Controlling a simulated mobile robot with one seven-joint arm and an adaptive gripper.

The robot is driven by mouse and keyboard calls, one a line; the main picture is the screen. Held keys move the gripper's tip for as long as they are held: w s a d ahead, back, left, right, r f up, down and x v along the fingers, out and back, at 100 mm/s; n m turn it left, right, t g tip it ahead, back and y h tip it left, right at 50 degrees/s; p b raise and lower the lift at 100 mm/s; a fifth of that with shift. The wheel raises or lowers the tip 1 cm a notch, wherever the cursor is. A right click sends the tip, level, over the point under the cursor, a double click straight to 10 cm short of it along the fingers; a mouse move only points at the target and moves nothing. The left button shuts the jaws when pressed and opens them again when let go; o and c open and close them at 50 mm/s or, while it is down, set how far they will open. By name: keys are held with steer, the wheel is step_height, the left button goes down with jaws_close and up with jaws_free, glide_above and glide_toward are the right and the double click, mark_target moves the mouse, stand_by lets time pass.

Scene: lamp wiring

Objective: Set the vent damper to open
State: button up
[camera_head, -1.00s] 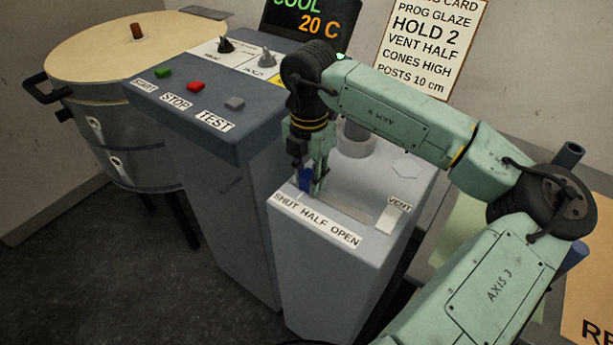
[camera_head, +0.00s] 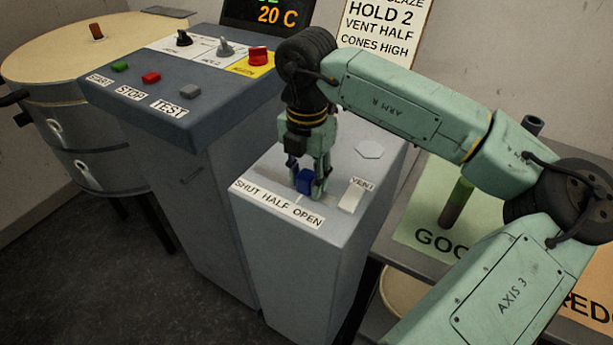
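The vent damper is a slider with a blue knob (camera_head: 304,182) on top of the grey vent box (camera_head: 265,235). A label strip (camera_head: 277,203) along its front edge reads SHUT, HALF, OPEN from left to right. The knob stands past the SHUT end, about at HALF or between HALF and OPEN; I cannot tell exactly. My gripper (camera_head: 307,183) points down from above, with one finger on either side of the knob. It looks shut on it, though the far finger is partly hidden.
A VENT label (camera_head: 351,196) lies at the box's right. The control panel (camera_head: 195,125) with buttons and switches stands close on the left, beside the round kiln (camera_head: 30,65). A low table with a green GOOD mat (camera_head: 412,229) is at right. An instruction card (camera_head: 380,35) hangs behind.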

mark_target(307, 174)
steer(key=shift+o, duration=0.9)
step_height(307, 174, up, 12)
